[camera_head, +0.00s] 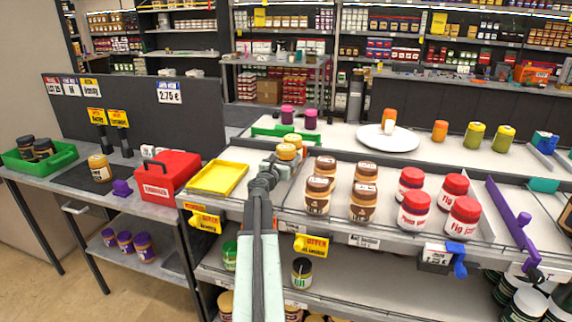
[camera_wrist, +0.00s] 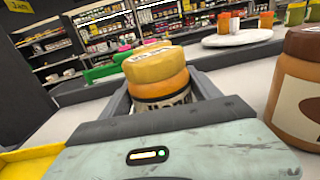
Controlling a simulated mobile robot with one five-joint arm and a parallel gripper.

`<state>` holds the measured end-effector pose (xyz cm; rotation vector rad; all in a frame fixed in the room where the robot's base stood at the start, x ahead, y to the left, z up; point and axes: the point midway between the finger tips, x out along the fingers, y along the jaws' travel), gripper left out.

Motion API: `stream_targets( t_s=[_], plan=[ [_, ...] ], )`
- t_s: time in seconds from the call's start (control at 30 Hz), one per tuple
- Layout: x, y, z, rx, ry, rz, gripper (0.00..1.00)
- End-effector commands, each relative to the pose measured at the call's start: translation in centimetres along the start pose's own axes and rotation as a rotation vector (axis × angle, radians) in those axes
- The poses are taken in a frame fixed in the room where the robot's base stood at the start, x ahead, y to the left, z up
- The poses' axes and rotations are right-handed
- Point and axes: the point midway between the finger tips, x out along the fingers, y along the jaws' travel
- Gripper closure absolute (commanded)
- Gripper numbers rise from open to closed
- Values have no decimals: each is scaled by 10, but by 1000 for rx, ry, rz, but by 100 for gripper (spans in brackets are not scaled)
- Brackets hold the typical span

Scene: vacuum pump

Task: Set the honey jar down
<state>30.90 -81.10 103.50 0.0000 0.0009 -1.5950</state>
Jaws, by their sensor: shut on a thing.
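A honey jar with an orange-yellow lid (camera_head: 286,151) is at the end of my arm, over the middle display shelf (camera_head: 335,228). My gripper (camera_head: 285,163) is shut on it. In the wrist view the jar (camera_wrist: 157,74) stands upright between the two fingers, its label partly hidden by the gripper body. Another yellow-lidded jar (camera_head: 294,139) is right behind it, largely hidden. I cannot tell whether the held jar's base touches the shelf.
Brown-labelled jars (camera_head: 318,196) stand close to the right, then red-lidded fig jam jars (camera_head: 414,211). A yellow tray (camera_head: 218,178) and a red toolbox (camera_head: 167,174) are left. A similar yellow-lidded jar (camera_head: 100,168) stands on the left counter. A green tray (camera_head: 284,132) lies behind.

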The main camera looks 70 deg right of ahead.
Motion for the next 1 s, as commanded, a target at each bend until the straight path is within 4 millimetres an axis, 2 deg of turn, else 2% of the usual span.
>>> stream_targets(
  t_s=[0.33, 0.37, 0.4, 0.43, 0.8, 0.87, 1.0],
  plan=[
    [0, 1, -4, -1, 0, 0, 96],
    [0, 1, -2, 0, 0, 0, 20],
    [0, 1, -2, 0, 0, 0, 9],
    [0, 1, -2, 0, 0, 1, 7],
    [-3, 1, 3, 0, 0, 2, 7],
    [-15, 1, 2, 0, 0, 3, 7],
    [-51, 0, 1, 0, 0, 3, 7]
  ],
)
